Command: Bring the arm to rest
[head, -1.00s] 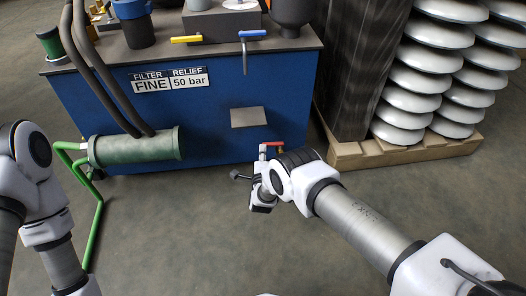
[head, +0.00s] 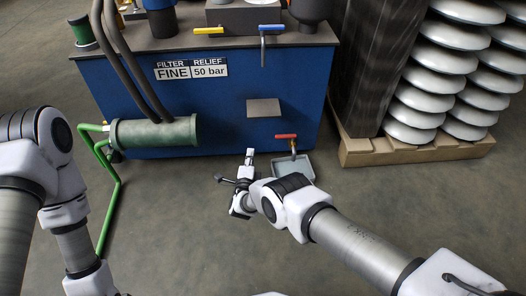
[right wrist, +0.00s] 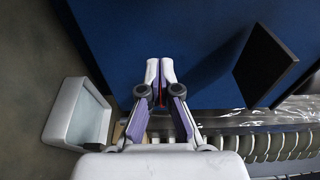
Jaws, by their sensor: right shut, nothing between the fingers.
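My right gripper (head: 250,154) is in front of the lower part of the blue cabinet, left of the red-handled tap (head: 286,137). Its white fingers are together with nothing held, and they also show shut in the right wrist view (right wrist: 160,70). My right arm reaches in from the lower right, bent at the wrist. My left arm comes in from the left and bends down to the bottom edge; its gripper is out of the picture.
The blue cabinet (head: 220,110) stands ahead. A shallow grey tray (head: 294,170) sits below the tap, close to my right wrist, and shows in the right wrist view (right wrist: 90,118). A green cylinder (head: 155,131) juts out at left. Insulator stacks stand on a pallet (head: 420,150). Floor between my arms is clear.

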